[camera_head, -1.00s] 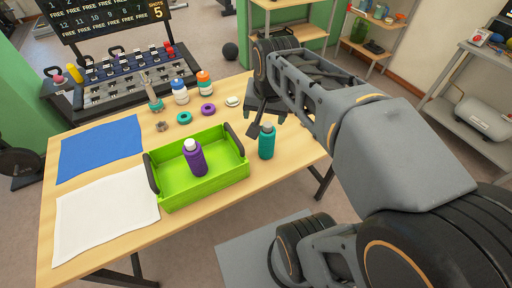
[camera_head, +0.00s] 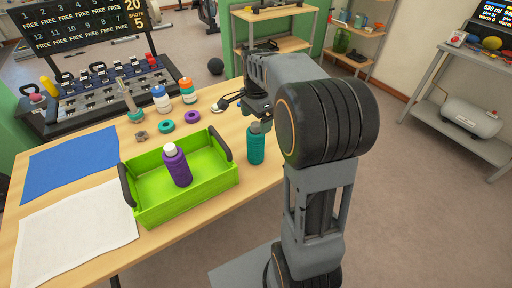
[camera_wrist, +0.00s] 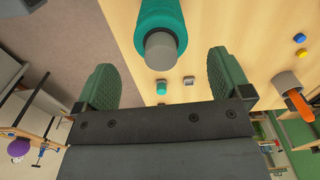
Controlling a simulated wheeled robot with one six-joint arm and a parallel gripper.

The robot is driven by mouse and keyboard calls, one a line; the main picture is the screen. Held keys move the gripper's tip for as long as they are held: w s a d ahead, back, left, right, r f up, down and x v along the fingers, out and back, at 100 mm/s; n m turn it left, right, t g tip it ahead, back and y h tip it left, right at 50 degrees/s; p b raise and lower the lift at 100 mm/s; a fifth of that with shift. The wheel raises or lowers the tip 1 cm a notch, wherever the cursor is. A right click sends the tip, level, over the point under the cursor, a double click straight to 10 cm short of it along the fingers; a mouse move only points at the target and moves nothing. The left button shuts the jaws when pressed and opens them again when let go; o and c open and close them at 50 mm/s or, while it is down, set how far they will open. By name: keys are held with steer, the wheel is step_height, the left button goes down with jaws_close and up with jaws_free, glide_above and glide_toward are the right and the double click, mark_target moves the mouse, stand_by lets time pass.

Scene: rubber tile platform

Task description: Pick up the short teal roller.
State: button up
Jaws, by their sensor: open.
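My gripper (camera_head: 232,101) is above the far right part of the table. In the wrist view its two green fingers (camera_wrist: 161,70) are wide apart with nothing held between them. A small teal piece (camera_wrist: 161,88), probably the short teal roller, shows between the fingers near the palm edge, on the table below. Its lower part may be cut off by the palm, and my arm seems to hide it in the head view. A taller teal bottle (camera_head: 256,146) with a grey cap stands nearer; it also shows large in the wrist view (camera_wrist: 150,14), close beyond the fingers.
A green tray (camera_head: 190,204) holds a purple bottle (camera_head: 177,168). Blue (camera_head: 70,162) and white (camera_head: 75,235) cloths lie left.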

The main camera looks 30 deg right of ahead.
mark_target(256, 132)
steer(key=shift+a+f, duration=0.1)
steer(key=shift+f, duration=3)
steer(key=c, duration=1.3)
